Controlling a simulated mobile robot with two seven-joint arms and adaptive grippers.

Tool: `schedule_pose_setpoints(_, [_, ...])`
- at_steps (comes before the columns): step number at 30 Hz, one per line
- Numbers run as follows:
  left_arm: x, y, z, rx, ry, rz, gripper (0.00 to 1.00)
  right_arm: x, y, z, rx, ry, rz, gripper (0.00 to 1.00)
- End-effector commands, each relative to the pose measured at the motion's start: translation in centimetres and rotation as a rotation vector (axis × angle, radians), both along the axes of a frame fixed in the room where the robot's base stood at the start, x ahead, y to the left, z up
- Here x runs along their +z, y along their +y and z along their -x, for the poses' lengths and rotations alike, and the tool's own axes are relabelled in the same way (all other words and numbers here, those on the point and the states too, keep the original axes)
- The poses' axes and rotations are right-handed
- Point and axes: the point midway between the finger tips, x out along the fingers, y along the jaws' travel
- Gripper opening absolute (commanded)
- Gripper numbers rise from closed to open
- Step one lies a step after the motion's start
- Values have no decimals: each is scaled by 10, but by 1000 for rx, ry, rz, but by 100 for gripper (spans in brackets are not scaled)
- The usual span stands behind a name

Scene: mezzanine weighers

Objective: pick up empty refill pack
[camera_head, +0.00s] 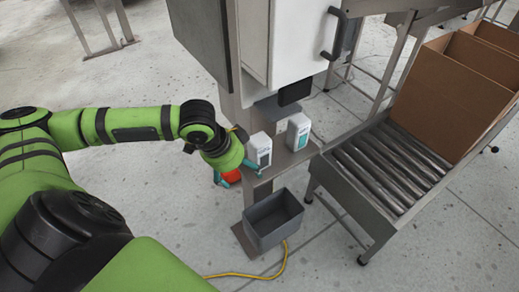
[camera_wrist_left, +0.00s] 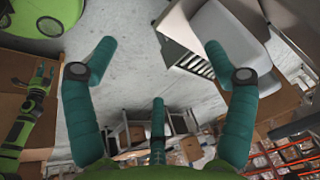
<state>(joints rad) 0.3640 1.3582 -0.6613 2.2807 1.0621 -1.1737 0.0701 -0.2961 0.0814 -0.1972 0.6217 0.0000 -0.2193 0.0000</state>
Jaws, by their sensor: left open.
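Two white packs with dark or teal labels stand upright on a metal shelf (camera_head: 283,160): a nearer one (camera_head: 261,147) and one farther right (camera_head: 298,132). I cannot tell which is empty. My left gripper (camera_head: 236,175) is at the shelf's left end, beside the nearer pack, one teal finger close to its base; contact is unclear. In the left wrist view its fingers (camera_wrist_left: 158,45) are spread with nothing between them; a pale grey-white body (camera_wrist_left: 225,42) lies behind the right finger. A small green arm with a gripper (camera_wrist_left: 43,78) shows at left, apparently my right one, its jaws unclear.
A red-orange thing (camera_head: 231,176) is partly hidden by my left gripper. An open grey bin (camera_head: 272,219) stands below the shelf. A white cabinet (camera_head: 297,45) rises behind. A roller conveyor (camera_head: 385,165) with an open cardboard box (camera_head: 445,95) is at right. A yellow cable (camera_head: 270,275) lies on the floor.

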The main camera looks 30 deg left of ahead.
Motion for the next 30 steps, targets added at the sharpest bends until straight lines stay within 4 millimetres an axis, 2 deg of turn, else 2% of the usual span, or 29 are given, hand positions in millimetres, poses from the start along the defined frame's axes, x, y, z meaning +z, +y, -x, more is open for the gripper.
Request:
schedule_pose_setpoints(1, [15, 15, 4, 16, 10, -25, 84, 2, -1, 0, -1, 0, 1, 40])
schedule_pose_setpoints(4, [30, 31, 14, 46, 38, -40, 84, 3, -1, 0, -1, 0, 2, 40])
schedule_pose_setpoints(8, [40, 40, 20, 69, 54, -45, 84, 4, -1, 0, -1, 0, 1, 40])
schedule_pose_setpoints(11, [42, 39, 14, 75, 57, -42, 84, 8, -1, 1, 0, 1, 1, 40])
schedule_pose_setpoints(27, [43, 20, -72, 74, 57, -42, 84, 37, 1, 5, 4, 7, 0, 40])
schedule_pose_setpoints(30, [42, 19, -82, 74, 57, -43, 84, 39, 1, 5, 4, 7, -1, 40])
